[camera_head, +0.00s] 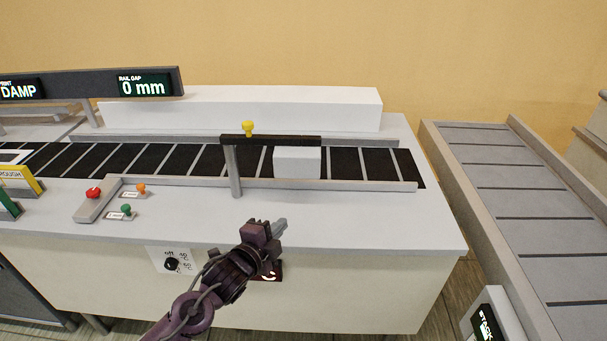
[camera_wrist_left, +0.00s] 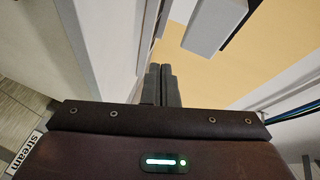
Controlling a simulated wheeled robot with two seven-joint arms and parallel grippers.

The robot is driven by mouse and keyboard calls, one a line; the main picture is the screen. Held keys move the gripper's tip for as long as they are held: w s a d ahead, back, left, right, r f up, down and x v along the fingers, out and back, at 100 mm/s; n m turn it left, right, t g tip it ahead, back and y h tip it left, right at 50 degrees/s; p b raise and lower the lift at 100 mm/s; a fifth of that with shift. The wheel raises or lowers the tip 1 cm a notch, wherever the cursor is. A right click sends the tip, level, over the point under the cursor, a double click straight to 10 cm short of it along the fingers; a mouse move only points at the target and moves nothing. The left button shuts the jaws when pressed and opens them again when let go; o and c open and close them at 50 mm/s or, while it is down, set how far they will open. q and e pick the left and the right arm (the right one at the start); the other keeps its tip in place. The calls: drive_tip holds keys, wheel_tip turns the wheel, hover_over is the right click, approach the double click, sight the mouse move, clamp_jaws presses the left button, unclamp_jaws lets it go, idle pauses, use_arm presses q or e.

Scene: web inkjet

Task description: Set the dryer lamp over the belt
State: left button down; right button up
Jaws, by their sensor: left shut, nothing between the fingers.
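A black dial (camera_head: 171,264) sits on a white plate on the front panel, with "off" and small numbers around it; its exact setting is too small to tell. The belt (camera_head: 200,160) is black with light slats. A dark bar (camera_head: 290,140) with a yellow knob (camera_head: 248,128) spans part of it on a grey post; I cannot tell whether this is the lamp. A white box (camera_head: 297,161) stands on the belt under the bar. My left gripper (camera_head: 281,227) is shut and empty, in front of the counter edge, right of the dial. Its fingers show together in the wrist view (camera_wrist_left: 162,85).
Red (camera_head: 94,193), orange (camera_head: 141,188) and green (camera_head: 126,209) buttons stand on the counter left. A sign (camera_head: 145,86) reads "RAIL GAP 0 mm". A grey slatted conveyor (camera_head: 540,220) lies right.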

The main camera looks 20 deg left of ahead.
use_arm(q)
wheel_tip(320, 180, up, 7)
drive_tip(key=w+m+t+h, duration=0.1)
drive_tip(key=m+h, duration=0.1)
drive_tip(key=m, duration=0.1)
drive_tip(key=shift+d+f+m+t, duration=0.2)
drive_tip(key=shift+d+m+t, duration=0.2)
drive_tip(key=shift+d, duration=0.05)
drive_tip(key=shift+w, duration=0.2)
drive_tip(key=p, duration=0.4)
approach(315, 160)
drive_tip(key=w+d, duration=0.2)
drive_tip(key=w, duration=0.1)
drive_tip(key=shift+w+a+r, duration=0.1)
drive_tip(key=shift+w+a, duration=0.3)
drive_tip(key=shift+w, duration=0.2)
